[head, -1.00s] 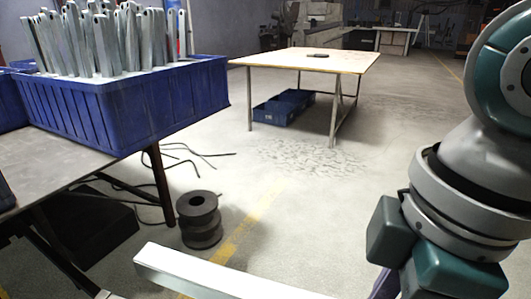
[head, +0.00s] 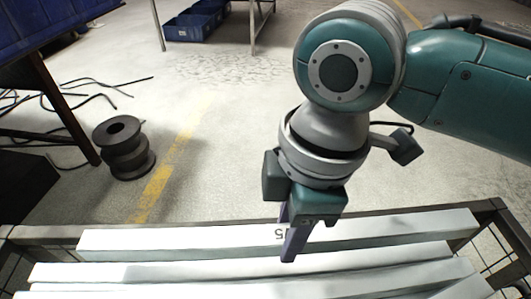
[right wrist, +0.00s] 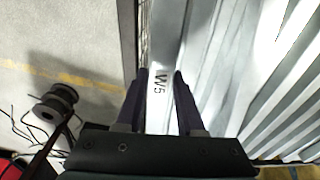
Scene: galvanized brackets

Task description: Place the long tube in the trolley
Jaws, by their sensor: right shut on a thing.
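A long pale metal tube (head: 400,231) lies crosswise at the far side of the trolley in the head view, beside other tubes. It carries a dark printed mark, which reads as W5 on the tube (right wrist: 166,35) in the right wrist view. My right gripper (head: 289,250) points down and is shut on this tube near its middle; its fingers (right wrist: 160,80) lie on either side of it. The trolley (head: 487,206) has a dark metal rim and wire mesh sides. I cannot tell whether the tube rests on anything. My left gripper is out of view.
Several similar tubes (head: 240,271) lie side by side on the near side. A dark spool (head: 126,150) and loose cables stand on the floor at left, near a table leg (head: 65,110). Blue crates (head: 195,25) sit beneath a table at the back. The floor between is clear.

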